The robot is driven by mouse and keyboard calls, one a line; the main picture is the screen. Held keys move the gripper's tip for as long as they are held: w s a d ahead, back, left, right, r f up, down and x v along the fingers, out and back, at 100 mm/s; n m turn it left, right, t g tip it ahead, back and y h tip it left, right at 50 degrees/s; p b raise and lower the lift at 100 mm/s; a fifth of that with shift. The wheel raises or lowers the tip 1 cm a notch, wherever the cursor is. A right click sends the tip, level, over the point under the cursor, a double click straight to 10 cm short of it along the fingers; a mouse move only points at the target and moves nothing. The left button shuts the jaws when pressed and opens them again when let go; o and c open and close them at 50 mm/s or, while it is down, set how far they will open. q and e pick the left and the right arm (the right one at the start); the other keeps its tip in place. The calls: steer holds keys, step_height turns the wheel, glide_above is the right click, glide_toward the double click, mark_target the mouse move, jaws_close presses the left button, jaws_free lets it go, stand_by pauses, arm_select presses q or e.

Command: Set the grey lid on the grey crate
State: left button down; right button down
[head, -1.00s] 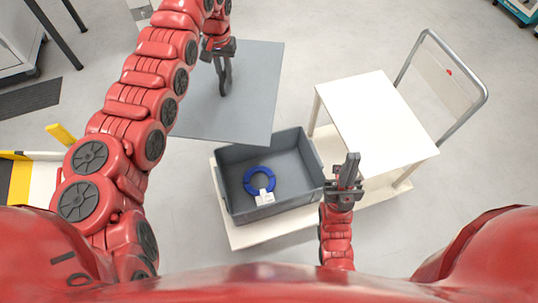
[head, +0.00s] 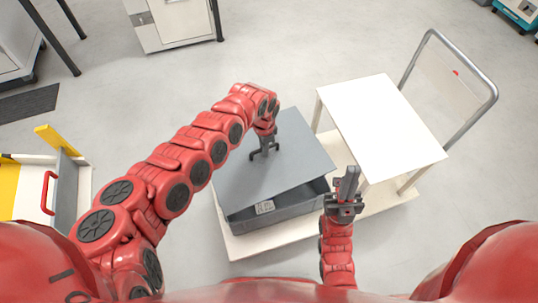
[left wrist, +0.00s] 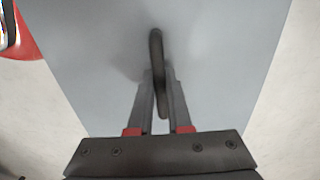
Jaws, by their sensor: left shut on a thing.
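The grey lid (head: 290,165) is a flat panel over the grey crate (head: 285,213) in the head view. It covers most of the crate's opening and sits askew, with a dark gap along the front right side. I cannot tell whether it touches the rim. My left gripper (head: 264,151) is shut on the lid's dark handle, near the panel's middle. In the left wrist view the handle (left wrist: 157,60) is between the fingers (left wrist: 160,95). My right gripper (head: 346,184) is right of the crate, apart from it; its finger gap is unclear. The crate's inside is hidden.
The crate stands on a cream cart deck (head: 245,246). A white raised table top (head: 380,125) stands to its right, with a grey push handle (head: 470,75) behind. A yellow and white cart (head: 70,185) is at the left. Open floor lies beyond the lid.

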mark_target(269, 158)
arm_select(q)
steer(key=shift+s+d+f+m, duration=0.7)
steer(key=shift+d+f, duration=0.1)
steer(key=shift+f, duration=0.35)
step_height(269, 158, down, 7)
steer(key=b, duration=0.7)
steer(key=shift+s, duration=0.1)
steer(key=shift+a+f, duration=0.1)
steer(key=shift+f, duration=0.55)
